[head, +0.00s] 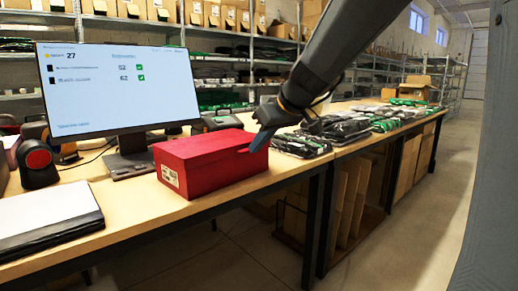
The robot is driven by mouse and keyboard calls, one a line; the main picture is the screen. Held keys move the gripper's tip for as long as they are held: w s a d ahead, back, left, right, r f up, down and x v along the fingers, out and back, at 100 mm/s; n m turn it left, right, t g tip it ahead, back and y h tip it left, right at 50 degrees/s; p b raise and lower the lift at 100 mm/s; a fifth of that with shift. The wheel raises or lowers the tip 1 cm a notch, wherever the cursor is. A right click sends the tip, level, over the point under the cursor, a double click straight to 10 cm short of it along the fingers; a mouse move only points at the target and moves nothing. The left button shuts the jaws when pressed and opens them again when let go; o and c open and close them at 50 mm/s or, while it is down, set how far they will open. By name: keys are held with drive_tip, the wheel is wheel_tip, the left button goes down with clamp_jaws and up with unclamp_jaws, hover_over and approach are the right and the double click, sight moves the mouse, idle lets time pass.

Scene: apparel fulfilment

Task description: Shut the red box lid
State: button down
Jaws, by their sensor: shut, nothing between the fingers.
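The red box (205,165) sits on the wooden table, to the right of the monitor stand. Its lid lies over the top and looks down, with no clear gap along the front edge. A label shows on its left end. My gripper (262,138) is at the right end of the box, fingers pointing down to the left, at the lid's front right corner. The fingers are shut and hold nothing. I cannot tell whether they touch the lid. The right rear of the box is partly hidden by my gripper.
A monitor (118,88) stands behind the box. Several bagged garments (335,130) lie to the right. The table's front edge is close to the box.

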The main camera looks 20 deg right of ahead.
drive_tip(key=s+d+f, duration=0.3)
drive_tip(key=s+d, duration=0.1)
drive_tip(key=s, duration=0.5)
drive_tip(key=s+a+f+g, duration=0.3)
drive_tip(key=s+a+f, duration=0.25)
drive_tip(key=a, duration=0.25)
drive_tip(key=s+a+f+g, duration=0.2)
drive_tip(key=s+a+f, duration=0.3)
drive_tip(key=a, duration=0.4)
drive_tip(key=s+a+f+g+h, duration=0.1)
drive_tip(key=s+a+f, duration=0.15)
drive_tip(key=s, duration=0.25)
drive_tip(key=s+a+f+n+g+h, duration=0.1)
drive_tip(key=s+f, duration=0.3)
drive_tip(key=s+a+f+g+h, duration=0.1)
drive_tip(key=s+a+f, duration=0.15)
drive_tip(key=s, duration=0.25)
drive_tip(key=d+r+m+p, duration=0.6)
drive_tip(key=d+r+p, duration=1.1)
drive_tip(key=r+p, duration=0.4)
drive_tip(key=p, duration=0.3)
drive_tip(key=shift+s+d, duration=0.2)
drive_tip(key=shift+s, duration=0.05)
drive_tip(key=shift+a+r, duration=0.1)
